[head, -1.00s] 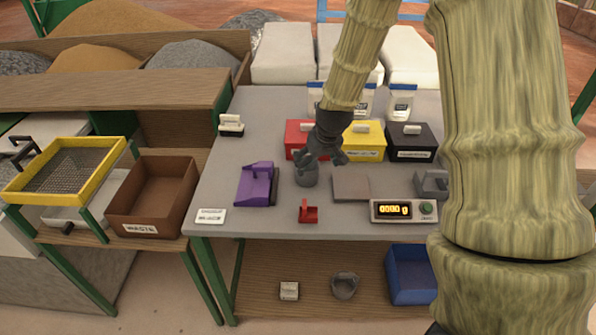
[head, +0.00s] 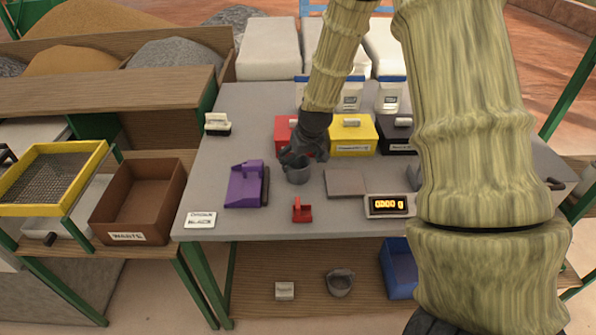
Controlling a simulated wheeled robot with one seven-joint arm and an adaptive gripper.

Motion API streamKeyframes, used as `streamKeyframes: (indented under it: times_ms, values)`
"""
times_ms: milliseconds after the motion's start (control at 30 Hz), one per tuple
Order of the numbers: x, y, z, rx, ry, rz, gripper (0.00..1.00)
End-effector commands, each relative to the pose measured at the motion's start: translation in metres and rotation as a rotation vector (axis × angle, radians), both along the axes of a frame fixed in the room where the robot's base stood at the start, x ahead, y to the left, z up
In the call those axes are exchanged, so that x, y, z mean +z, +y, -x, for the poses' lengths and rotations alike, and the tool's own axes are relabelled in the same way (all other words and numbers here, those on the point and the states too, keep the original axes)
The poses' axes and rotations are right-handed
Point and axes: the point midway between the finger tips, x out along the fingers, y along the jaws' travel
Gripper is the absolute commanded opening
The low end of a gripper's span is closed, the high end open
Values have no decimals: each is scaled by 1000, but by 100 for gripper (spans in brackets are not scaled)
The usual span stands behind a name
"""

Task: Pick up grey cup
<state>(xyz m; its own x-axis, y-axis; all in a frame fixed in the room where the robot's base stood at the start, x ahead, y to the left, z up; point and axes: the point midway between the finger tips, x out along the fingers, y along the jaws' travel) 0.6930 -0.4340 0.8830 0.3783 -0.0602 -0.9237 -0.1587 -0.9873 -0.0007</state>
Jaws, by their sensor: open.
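The grey cup (head: 298,174) stands upright on the grey table, between the purple tool and the flat scale plate. My gripper (head: 297,160) is open and low at the cup's top, coming from above and behind. Its dark fingers overlap the cup's rim in the head view. I cannot tell whether they touch it. The fingers hide part of the cup's upper edge.
A purple tool (head: 246,185) is left of the cup, a small red scoop (head: 302,210) in front. The scale plate (head: 345,184) and its display (head: 389,205) are to the right. Red (head: 284,137) and yellow (head: 352,136) boxes stand behind.

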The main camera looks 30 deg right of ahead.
Motion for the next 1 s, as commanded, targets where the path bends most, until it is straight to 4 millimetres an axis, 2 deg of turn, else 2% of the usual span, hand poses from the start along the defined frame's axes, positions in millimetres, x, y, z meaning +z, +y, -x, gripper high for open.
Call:
streamKeyframes:
  times_ms: [500,900,1000]
  values:
    - [-42,3,-15,2,3,0,89]
    - [-48,3,-18,2,0,1,89]
    - [-48,3,-18,2,0,1,73]
